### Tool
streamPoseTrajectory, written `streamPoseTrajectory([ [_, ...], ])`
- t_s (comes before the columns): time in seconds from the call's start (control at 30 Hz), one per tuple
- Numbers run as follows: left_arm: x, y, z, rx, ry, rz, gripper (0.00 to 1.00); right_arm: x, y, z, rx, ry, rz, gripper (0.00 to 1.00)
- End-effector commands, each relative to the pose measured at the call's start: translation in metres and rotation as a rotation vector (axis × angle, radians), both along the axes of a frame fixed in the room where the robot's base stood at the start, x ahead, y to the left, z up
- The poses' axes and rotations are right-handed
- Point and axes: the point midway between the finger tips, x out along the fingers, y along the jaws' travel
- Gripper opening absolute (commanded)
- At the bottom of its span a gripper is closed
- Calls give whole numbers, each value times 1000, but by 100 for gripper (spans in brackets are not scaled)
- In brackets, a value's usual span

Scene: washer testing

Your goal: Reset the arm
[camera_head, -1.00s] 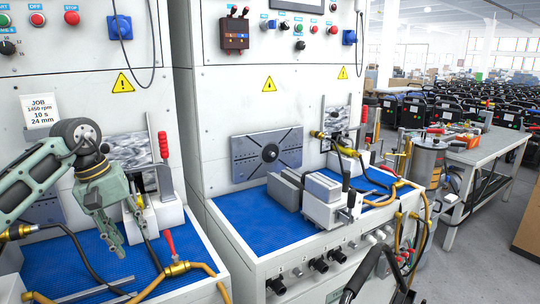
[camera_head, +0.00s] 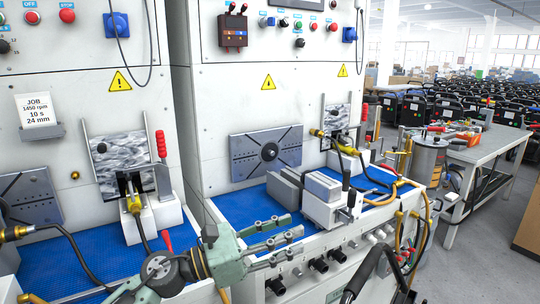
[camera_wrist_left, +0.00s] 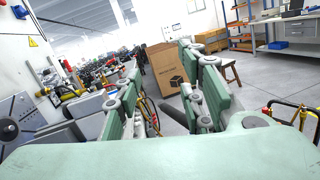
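My left arm comes in from the bottom left in the head view. Its green left gripper (camera_head: 294,232) points right, in front of the right machine's blue bed, with its fingers apart and nothing between them. In the left wrist view the two fingers of the left gripper (camera_wrist_left: 158,68) stand apart with an empty gap. The head view is too coarse to tell whether the fingers touch the bed's front edge. My right gripper is in neither view.
The right machine's blue bed (camera_head: 225,208) carries a grey vise (camera_head: 322,200). The left machine holds a white fixture (camera_head: 155,222) with hoses. A grey side table (camera_head: 488,150) stands at right. A cardboard box (camera_wrist_left: 165,68) shows in the wrist view.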

Motion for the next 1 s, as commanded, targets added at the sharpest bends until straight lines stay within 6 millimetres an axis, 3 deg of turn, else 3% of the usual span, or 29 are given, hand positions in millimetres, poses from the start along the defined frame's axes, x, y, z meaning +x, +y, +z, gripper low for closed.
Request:
streamPoseTrajectory([
  [0.07, 2, 11, 8, -279, 244, 84, 36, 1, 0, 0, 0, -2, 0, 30],
  [0.17, 12, 45, 3, -623, 561, 197, 36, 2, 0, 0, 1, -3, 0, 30],
  [0.27, 19, 92, -30, -965, 883, 321, 36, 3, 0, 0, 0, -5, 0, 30],
  [0.37, 10, 140, -87, -1302, 1192, 461, 36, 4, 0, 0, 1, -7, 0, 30],
  [0.47, -15, 177, -149, -1599, 1444, 607, 36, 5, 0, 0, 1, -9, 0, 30],
  [0.6, -75, 211, -231, -1970, 1710, 835, 36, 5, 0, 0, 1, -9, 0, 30],
  [0.73, -139, 227, -285, -2247, 1858, 1049, 36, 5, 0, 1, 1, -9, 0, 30],
  [0.77, -153, 228, -294, 2265, -1855, -1079, 36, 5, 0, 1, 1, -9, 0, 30],
  [1.0, -242, 234, -335, 2012, -1517, -1093, 36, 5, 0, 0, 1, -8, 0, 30],
])
